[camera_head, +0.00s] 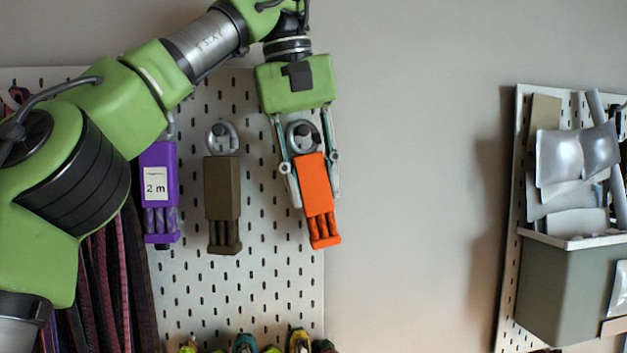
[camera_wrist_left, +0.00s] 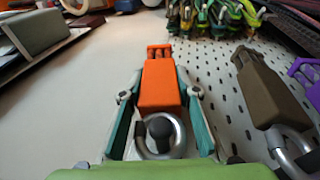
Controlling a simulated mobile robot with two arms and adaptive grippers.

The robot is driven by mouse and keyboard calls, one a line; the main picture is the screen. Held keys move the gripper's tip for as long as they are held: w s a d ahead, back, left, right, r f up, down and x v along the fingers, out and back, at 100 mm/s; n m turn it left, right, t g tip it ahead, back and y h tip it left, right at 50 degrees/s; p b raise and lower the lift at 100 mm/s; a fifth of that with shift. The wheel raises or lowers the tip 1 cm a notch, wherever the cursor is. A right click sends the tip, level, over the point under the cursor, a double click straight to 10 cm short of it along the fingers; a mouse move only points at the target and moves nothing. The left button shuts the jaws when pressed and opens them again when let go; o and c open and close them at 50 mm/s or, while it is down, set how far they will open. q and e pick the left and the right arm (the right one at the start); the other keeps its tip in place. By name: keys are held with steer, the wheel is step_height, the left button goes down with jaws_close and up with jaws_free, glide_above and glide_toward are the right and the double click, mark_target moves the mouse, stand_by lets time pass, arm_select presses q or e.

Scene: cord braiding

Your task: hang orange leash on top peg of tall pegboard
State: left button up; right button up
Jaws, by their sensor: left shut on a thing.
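My left gripper (camera_head: 316,192) is shut on the orange leash (camera_head: 315,190), with a finger on each side of it. The leash is an orange block with short cords below and a grey metal ring (camera_head: 303,135) on top. It hangs slightly tilted at the right edge of the tall white pegboard (camera_head: 270,285). In the left wrist view the orange leash (camera_wrist_left: 160,85) lies between the teal-lined fingers. A dark round knob (camera_wrist_left: 159,128) shows inside its ring; I cannot tell whether the ring sits around a peg. My right gripper is out of view.
A brown leash (camera_head: 222,190) and a purple leash (camera_head: 159,190) marked "2 m" hang to the left. Dark cords (camera_head: 105,280) hang at lower left. A second board with a grey bin (camera_head: 565,290) stands at right, with bare wall between.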

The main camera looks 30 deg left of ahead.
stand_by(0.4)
arm_select(q)
steer(key=o, duration=1.3)
